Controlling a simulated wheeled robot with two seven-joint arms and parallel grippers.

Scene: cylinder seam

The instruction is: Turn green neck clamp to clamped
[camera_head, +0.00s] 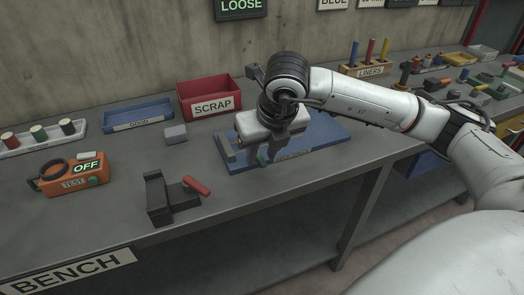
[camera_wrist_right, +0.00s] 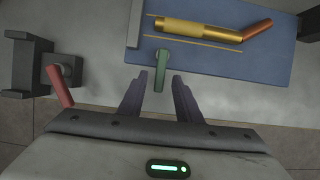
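The green neck clamp (camera_wrist_right: 162,68) is a short green lever at the near edge of a blue fixture plate (camera_wrist_right: 220,65) in the right wrist view. It points toward my gripper. In the head view, only a bit of the green clamp (camera_head: 262,158) shows below my gripper. My right gripper (camera_wrist_right: 159,78) is open, with its two dark fingertips on either side of the lever's free end. Small gaps show between lever and fingers. A brass cylinder (camera_wrist_right: 195,29) with an orange-brown end piece (camera_wrist_right: 257,29) lies on the plate. My left gripper is not in view.
A black bracket with a red handle (camera_head: 197,186) stands left of the plate, near the bench's front edge. Behind are a red scrap bin (camera_head: 210,86), a blue tray (camera_head: 137,127) and a grey block (camera_head: 175,135). An orange tester (camera_head: 72,187) reads OFF.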

